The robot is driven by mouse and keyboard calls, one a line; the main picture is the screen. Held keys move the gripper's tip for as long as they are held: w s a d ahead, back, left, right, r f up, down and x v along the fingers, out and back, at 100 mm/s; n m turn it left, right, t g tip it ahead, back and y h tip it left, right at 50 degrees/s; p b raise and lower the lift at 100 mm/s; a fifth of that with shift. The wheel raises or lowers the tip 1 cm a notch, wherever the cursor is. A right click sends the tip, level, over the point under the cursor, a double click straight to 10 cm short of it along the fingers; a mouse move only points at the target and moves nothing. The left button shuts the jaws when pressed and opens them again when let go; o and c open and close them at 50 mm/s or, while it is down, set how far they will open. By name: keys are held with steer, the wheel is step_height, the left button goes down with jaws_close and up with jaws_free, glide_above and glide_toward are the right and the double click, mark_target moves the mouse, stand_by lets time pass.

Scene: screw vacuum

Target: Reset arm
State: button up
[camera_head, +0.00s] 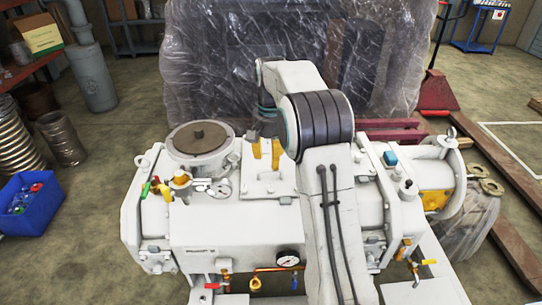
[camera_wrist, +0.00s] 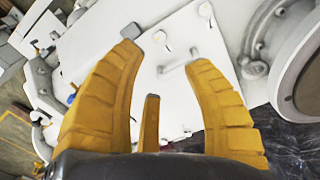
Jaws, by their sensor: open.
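My gripper (camera_head: 266,149) has yellow fingers and hangs over the top of the white screw vacuum pump (camera_head: 230,230) in the head view. My arm reaches forward over the pump and bends down to it. In the wrist view my gripper (camera_wrist: 165,55) is open, with its fingers spread apart and nothing between them. Beneath them is a white plate (camera_wrist: 180,80) with a small white handle (camera_wrist: 180,62) and small round fittings. Whether the fingertips touch the plate cannot be told. My arm hides part of the pump's right side.
A plastic-wrapped block (camera_head: 220,60) stands close behind the pump. A blue crate (camera_head: 30,203) and metal coils (camera_head: 60,138) are on the left floor. A red pallet jack (camera_head: 435,92) is at the back right.

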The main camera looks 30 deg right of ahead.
stand_by(0.5)
steer(key=s+f+n, duration=0.1)
steer(key=f, duration=0.1)
steer(key=f+n, duration=0.1)
steer(key=f, duration=0.1)
steer(key=s+f+n, duration=0.1)
steer(key=f, duration=0.1)
steer(key=shift+s+a+f+n, duration=0.15)
steer(key=shift+s+a+n, duration=0.15)
steer(key=shift+n, duration=0.1)
steer(key=s+a+r+n, duration=0.2)
steer(key=s+a, duration=0.2)
steer(key=s, duration=0.8)
steer(key=s+a+r+n, duration=0.15)
steer(key=s+a, duration=0.25)
steer(key=s, duration=0.8)
step_height(320, 180, up, 6)
steer(key=s+a+t, duration=0.2)
steer(key=t, duration=0.1)
steer(key=shift+s+f+n+t, duration=0.15)
steer(key=shift+s+n+t, duration=0.15)
steer(key=shift+s+n, duration=0.05)
